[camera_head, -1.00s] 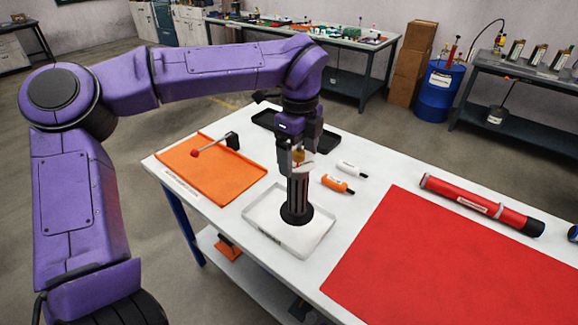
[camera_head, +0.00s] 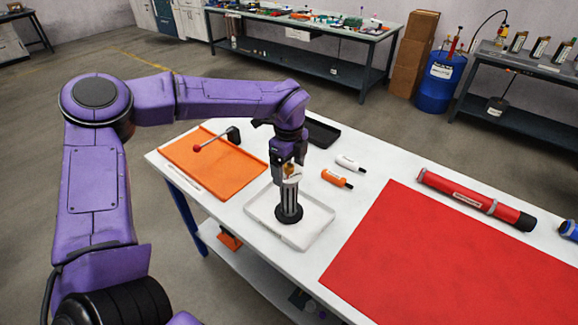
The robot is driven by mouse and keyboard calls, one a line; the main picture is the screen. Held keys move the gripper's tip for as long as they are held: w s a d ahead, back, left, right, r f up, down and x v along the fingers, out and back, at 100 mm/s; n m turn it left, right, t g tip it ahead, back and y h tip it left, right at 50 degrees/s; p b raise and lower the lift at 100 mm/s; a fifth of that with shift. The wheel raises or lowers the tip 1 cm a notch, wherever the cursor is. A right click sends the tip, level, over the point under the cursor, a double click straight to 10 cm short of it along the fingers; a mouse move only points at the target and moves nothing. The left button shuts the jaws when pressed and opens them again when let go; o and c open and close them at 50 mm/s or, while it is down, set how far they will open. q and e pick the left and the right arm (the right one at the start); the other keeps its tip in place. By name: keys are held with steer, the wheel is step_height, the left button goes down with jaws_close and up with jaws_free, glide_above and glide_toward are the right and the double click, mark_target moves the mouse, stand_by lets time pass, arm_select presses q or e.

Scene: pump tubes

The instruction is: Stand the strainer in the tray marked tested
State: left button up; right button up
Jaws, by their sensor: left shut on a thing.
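The strainer (camera_head: 289,196) is a dark slotted cylinder with a pale collar and brass top and a wide round black foot. My left gripper (camera_head: 291,172) comes down from above and is shut on its upper part. The strainer is upright, with its foot over the middle of the white tray (camera_head: 258,224). Whether the foot rests on the tray floor or hangs just above it I cannot tell. No readable marking shows on the white tray. My right gripper is not in view.
An orange tray (camera_head: 228,184) with a red-knobbed rod (camera_head: 215,141) lies to the left. A black tray (camera_head: 322,131) is behind my gripper. White (camera_head: 350,162) and orange (camera_head: 333,178) bottles lie to the right. A red mat (camera_head: 455,260) and a red tube (camera_head: 470,198) fill the right side.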

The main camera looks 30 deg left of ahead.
arm_select(q)
steer(key=shift+f, duration=0.15)
steer(key=o, duration=1.9)
steer(key=shift+c, duration=0.2)
steer(key=shift+r, duration=0.6)
step_height(320, 180, up, 11)
steer(key=b, duration=0.1)
steer(key=shift+b, duration=0.4)
steer(key=shift+d, duration=0.15)
